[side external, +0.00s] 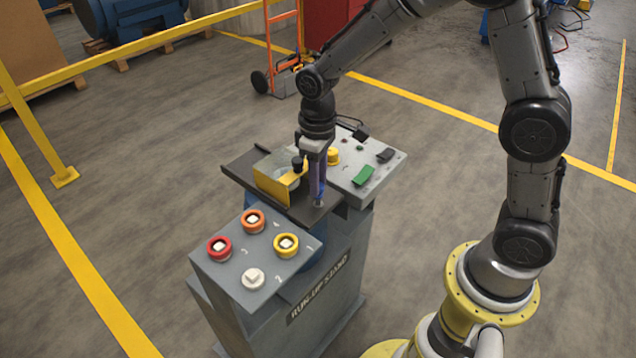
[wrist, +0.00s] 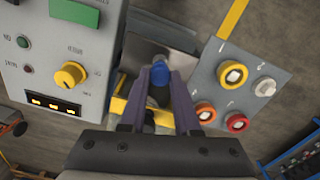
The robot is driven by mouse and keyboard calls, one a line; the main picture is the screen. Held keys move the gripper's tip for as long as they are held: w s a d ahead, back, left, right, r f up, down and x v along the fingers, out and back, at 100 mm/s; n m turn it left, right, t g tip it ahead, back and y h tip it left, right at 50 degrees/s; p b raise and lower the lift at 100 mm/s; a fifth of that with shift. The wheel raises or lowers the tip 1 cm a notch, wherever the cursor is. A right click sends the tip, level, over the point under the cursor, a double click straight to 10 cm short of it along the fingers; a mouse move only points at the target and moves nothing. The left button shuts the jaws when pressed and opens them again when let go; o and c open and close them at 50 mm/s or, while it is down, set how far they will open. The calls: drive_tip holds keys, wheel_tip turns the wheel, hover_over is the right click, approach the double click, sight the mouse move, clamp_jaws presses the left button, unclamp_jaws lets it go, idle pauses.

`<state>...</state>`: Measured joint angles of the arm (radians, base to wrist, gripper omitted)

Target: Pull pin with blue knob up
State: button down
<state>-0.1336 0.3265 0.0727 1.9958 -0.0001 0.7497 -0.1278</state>
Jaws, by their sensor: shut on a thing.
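The blue knob (wrist: 159,75) of the pin sits between the fingertips of my gripper (wrist: 159,84) in the wrist view. My gripper is shut on it, with a finger on each side. In the side external view my gripper (side external: 317,190) points down at the near right edge of the dark plate (side external: 308,211) on the stand. The fingers cover most of the knob there. The pin's shaft below the knob is hidden, so I cannot tell how high it sits.
A yellow guard (side external: 272,184) with a clear panel stands beside my fingers. A grey panel (side external: 232,262) carries red, orange, yellow and white knobs. Open floor surrounds the stand.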

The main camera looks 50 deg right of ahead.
drive_tip(key=c, duration=0.6)
unclamp_jaws()
drive_tip(key=shift+r, duration=0.2)
wheel_tip(320, 180, up, 14)
drive_tip(key=shift+f, duration=0.1)
drive_tip(key=s+d+r+m+t, duration=0.1)
drive_tip(key=s+d+r+t, duration=0.25)
drive_tip(key=s+r, duration=0.55)
drive_tip(key=shift+s+d+f+m+t, duration=0.3)
drive_tip(key=shift+s+f, duration=1.05)
drive_tip(key=shift+s, duration=0.6)
drive_tip(key=shift+s+d+f+m+t, duration=0.2)
drive_tip(key=shift+s+f+m+t, duration=0.2)
drive_tip(key=shift+s+f, duration=1.25)
drive_tip(key=shift+s+d+f+m+t, duration=0.3)
drive_tip(key=shift+s+f, duration=0.7)
drive_tip(key=shift+s, duration=1.3)
